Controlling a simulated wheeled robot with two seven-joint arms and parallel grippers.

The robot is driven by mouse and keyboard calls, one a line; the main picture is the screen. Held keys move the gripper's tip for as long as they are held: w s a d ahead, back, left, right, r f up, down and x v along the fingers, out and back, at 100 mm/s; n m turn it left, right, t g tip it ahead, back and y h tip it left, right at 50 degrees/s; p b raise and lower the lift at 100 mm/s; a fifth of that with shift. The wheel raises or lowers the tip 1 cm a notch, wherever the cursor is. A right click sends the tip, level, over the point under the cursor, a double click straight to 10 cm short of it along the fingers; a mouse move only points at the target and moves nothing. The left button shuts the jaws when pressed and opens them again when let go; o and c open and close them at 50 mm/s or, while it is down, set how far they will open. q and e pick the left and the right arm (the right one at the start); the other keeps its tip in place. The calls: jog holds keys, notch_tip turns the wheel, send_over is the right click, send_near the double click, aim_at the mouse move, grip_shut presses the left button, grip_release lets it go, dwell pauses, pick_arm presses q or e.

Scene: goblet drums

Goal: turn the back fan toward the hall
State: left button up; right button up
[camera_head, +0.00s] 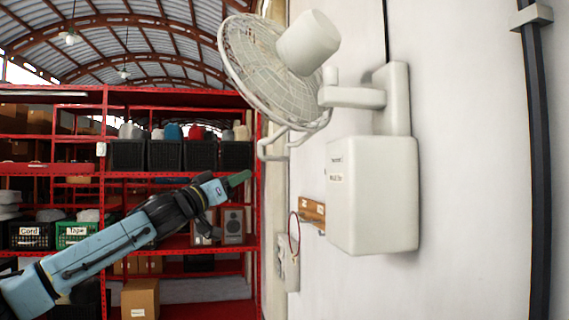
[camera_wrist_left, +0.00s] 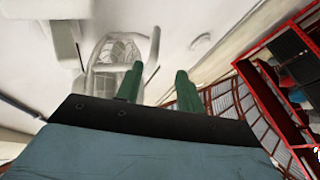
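The white wall fan (camera_head: 262,68) hangs at the top middle of the head view, its round wire cage turned to the left and its motor housing (camera_head: 308,42) to the right. An arm joins it to the wall bracket (camera_head: 396,95). A pale tubular loop (camera_head: 270,148) hangs below the cage. My left gripper (camera_head: 238,178) points up and right, below and left of this loop, and appears apart from it. The left wrist view shows the gripper's two green fingers (camera_wrist_left: 158,86) spread with nothing between them; the fan cage (camera_wrist_left: 112,50) lies beyond. My right gripper is out of view.
A white control box (camera_head: 372,195) sits on the wall below the bracket. Lower left of it, a red-rimmed hoop (camera_head: 294,234) hangs near a wooden wall rack (camera_head: 313,210). Red shelves (camera_head: 180,173) with crates and boxes stand behind my left arm. A dark pipe (camera_head: 537,150) runs down the right wall.

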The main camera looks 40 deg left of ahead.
aim_at(269, 159)
pick_arm(q)
jog(key=p+x, duration=0.2)
jog(key=x, duration=0.2)
jog(key=p+x, duration=0.3)
jog(key=x, duration=0.1)
jog(key=d+p+x, duration=0.1)
jog(key=p+x, duration=0.1)
jog(key=x, duration=0.2)
jog(key=shift+r, duration=0.3)
jog(key=shift+w+r+p, duration=0.15)
jog(key=shift+w+p, duration=0.35)
jog(key=shift+w, duration=0.2)
grip_shut()
